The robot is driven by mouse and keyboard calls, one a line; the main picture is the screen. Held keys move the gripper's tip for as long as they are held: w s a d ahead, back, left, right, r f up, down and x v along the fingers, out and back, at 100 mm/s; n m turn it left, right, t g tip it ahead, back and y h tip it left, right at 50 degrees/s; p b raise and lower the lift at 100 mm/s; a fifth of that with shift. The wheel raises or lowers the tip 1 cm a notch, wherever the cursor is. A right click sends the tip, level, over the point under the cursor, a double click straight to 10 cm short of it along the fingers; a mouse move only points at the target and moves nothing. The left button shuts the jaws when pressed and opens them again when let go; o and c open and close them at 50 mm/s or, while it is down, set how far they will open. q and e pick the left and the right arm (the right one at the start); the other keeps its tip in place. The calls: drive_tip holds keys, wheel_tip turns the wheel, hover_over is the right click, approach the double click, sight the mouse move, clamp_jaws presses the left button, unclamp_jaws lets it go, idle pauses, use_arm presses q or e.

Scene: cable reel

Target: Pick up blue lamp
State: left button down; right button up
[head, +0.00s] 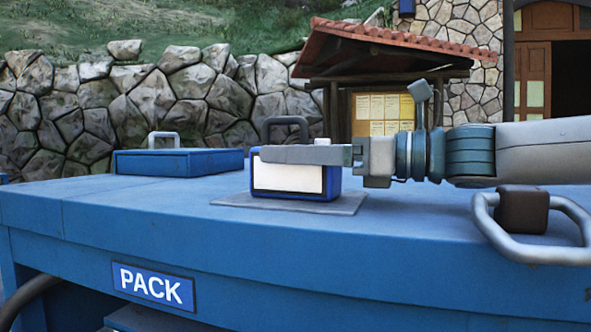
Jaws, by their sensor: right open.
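The blue lamp (292,180) is a small blue box with a white front panel and a dark arched handle on top. It stands upright on a thin grey mat (346,204) on the blue table. My right gripper (275,155) comes in level from the right. Its visible finger lies across the upper front of the lamp and covers part of it. The jaws are open; the far finger is mostly hidden, and I cannot tell whether the lamp is touched. My left gripper is not in view.
The blue table (130,230) has a PACK sign (153,287) on its front. A flat blue box (180,162) with a grey handle lies at the back left. A metal loop handle (540,256) with a brown block is at the right edge.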

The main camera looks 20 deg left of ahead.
drive_tip(key=shift+r, duration=0.1)
drive_tip(key=c, duration=1.6)
drive_tip(key=shift+r, duration=0.1)
drive_tip(key=shift+r+b, duration=0.55)
drive_tip(key=shift+r, duration=0.2)
wheel_tip(320, 180, up, 2)
drive_tip(key=shift+r+b, duration=0.1)
drive_tip(key=shift+b, duration=0.4)
drive_tip(key=s+d+r+b, duration=0.2)
drive_tip(key=d+r+b, duration=0.2)
drive_tip(key=d+r, duration=0.3)
drive_tip(key=shift+d+b, duration=0.4)
drive_tip(key=shift+d, duration=1.85)
drive_tip(key=shift+s, duration=0.1)
